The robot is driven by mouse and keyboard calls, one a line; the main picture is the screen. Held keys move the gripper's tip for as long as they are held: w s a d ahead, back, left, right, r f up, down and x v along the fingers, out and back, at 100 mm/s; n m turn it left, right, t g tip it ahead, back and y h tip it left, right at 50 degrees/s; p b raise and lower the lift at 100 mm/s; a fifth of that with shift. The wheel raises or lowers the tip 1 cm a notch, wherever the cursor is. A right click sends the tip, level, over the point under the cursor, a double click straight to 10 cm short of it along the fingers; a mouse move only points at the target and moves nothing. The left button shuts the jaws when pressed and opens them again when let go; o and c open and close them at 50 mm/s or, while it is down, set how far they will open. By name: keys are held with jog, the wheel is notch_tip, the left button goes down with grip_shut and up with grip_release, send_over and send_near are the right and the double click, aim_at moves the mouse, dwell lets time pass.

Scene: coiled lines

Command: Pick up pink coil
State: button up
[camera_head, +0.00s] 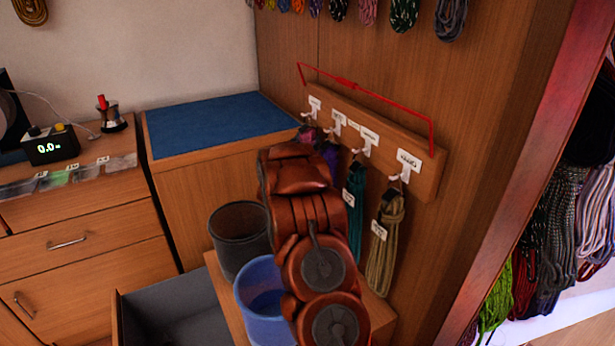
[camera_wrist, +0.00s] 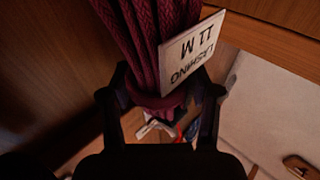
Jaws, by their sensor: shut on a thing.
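The pink coil (camera_wrist: 150,40) is a bundle of dark pink cord, large in the wrist view, with a white tag (camera_wrist: 182,48) reading "LASHING 11 M" upside down. My gripper (camera_wrist: 160,100) has its dark fingers on both sides of the coil's wrapped end and is shut on it. In the head view, a small pink part of it (camera_head: 308,133) shows near the leftmost hook of the wooden hook rail (camera_head: 400,148); my arm hides the rest and the gripper. I cannot tell whether it still touches its hook.
A purple coil (camera_head: 331,157), a teal coil (camera_head: 355,205) and an olive coil (camera_head: 385,245) hang close to the right. A dark bin (camera_head: 240,240) and a blue bin (camera_head: 262,300) stand below. A blue-topped cabinet (camera_head: 215,125) is at left.

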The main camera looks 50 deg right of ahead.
grip_shut()
jog(key=shift+r, duration=0.2)
jog(key=shift+r, duration=0.45)
jog(key=shift+w+a, duration=1.25)
jog(key=shift+a, duration=2.5)
notch_tip(320, 180, up, 14)
jog(key=shift+p, duration=0.3)
